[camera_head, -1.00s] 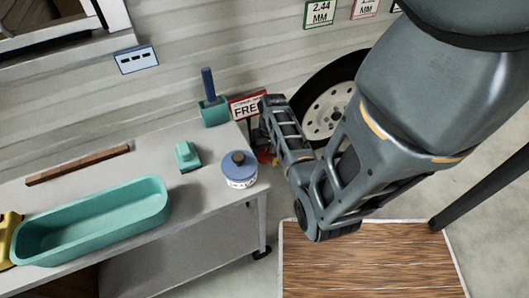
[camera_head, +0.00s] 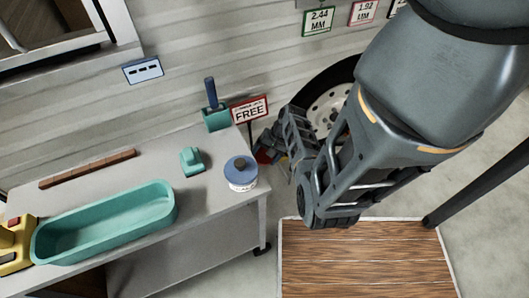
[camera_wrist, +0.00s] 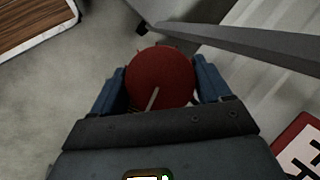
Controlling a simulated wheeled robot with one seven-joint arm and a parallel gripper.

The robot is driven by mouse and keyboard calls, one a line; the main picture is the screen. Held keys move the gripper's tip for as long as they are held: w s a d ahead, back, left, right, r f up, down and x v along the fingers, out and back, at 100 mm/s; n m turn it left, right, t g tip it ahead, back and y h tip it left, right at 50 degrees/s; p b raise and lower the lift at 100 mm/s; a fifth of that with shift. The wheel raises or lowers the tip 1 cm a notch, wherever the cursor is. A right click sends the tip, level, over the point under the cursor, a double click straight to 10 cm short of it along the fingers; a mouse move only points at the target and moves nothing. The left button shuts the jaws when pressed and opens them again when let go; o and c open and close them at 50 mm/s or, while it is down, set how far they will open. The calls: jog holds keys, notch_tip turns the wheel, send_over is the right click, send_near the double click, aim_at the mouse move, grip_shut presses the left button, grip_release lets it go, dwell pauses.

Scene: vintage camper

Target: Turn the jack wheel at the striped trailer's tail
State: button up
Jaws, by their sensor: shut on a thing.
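A dark red round piece, which looks like the jack wheel (camera_wrist: 160,78), sits between the blue fingers of my gripper (camera_wrist: 161,88) in the wrist view. A finger lies along each side of it, and a pale thin line marks its face. In the head view only a small red bit of the wheel (camera_head: 263,156) shows below the FREE sign, beside the trailer's pale ribbed wall (camera_head: 200,55). My forearm and wrist cover most of that spot, so the jack's post is largely hidden.
A grey table (camera_head: 215,190) at left holds a teal tub (camera_head: 105,228), a blue-lidded jar (camera_head: 241,175) and a small teal block (camera_head: 192,160). A FREE sign (camera_head: 249,110) and a tyre (camera_head: 328,105) stand behind my wrist. A wooden board (camera_head: 365,260) lies below.

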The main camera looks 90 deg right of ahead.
jog(key=shift+s+m+t, duration=0.15)
jog(key=shift+m+t, duration=0.15)
jog(key=shift+m, duration=0.2)
jog(key=shift+f, duration=0.1)
jog(key=o, duration=1)
jog(key=shift+p, duration=0.3)
jog(key=p+v, duration=0.1)
jog(key=v, duration=0.7)
jog(key=shift+a, duration=0.15)
jog(key=shift+s+f, duration=0.1)
